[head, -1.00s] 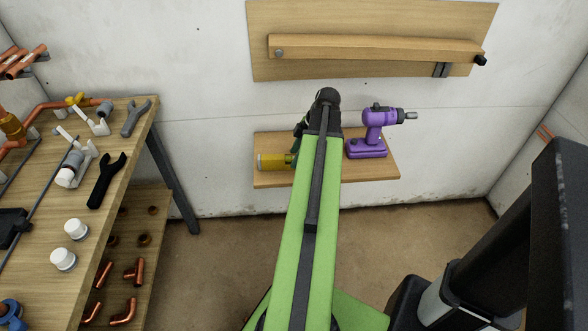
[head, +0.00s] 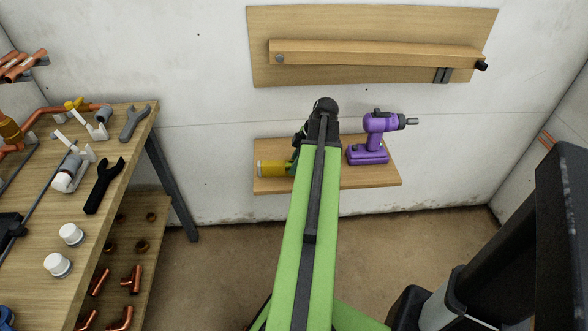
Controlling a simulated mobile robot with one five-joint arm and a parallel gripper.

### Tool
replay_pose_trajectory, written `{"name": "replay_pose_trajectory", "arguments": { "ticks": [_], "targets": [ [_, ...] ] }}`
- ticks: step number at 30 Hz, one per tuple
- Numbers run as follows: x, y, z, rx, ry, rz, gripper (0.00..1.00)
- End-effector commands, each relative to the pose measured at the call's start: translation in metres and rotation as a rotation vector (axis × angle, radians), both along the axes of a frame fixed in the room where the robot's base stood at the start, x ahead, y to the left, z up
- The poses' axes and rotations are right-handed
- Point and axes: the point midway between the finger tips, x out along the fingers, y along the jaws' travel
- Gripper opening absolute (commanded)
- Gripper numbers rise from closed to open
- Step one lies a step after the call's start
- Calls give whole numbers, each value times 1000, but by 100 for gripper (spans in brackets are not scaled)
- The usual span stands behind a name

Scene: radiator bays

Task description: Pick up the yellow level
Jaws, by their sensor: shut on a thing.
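The yellow level (head: 271,168) is at the left end of a small wooden shelf on the back wall. Its left part shows as a blocky yellow body. A green part shows at its right end, and the rest is hidden behind my arm. My gripper (head: 301,138) is at the far end of my arm, over the shelf and at the level's right end. Its fingers are mostly hidden, but it is shut on the level. The level still appears to be at shelf height; I cannot tell whether it touches the shelf.
A purple drill (head: 372,140) stands on the shelf (head: 345,182) just right of my arm. A wooden board with a rail (head: 375,53) is on the wall above. A workbench (head: 122,170) with wrenches and pipe fittings stands at left. The floor between bench and shelf is clear.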

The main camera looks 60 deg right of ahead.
Motion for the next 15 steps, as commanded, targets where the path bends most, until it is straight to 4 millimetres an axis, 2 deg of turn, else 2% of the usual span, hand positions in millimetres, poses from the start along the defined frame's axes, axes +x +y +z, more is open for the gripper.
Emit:
{"name": "replay_pose_trajectory", "arguments": {
  "ticks": [8, 15],
  "targets": [
    [0, 0, 10, 0, 0, -1, 0],
    [0, 0, 46, 0, 0, -1, 0]
  ]
}}
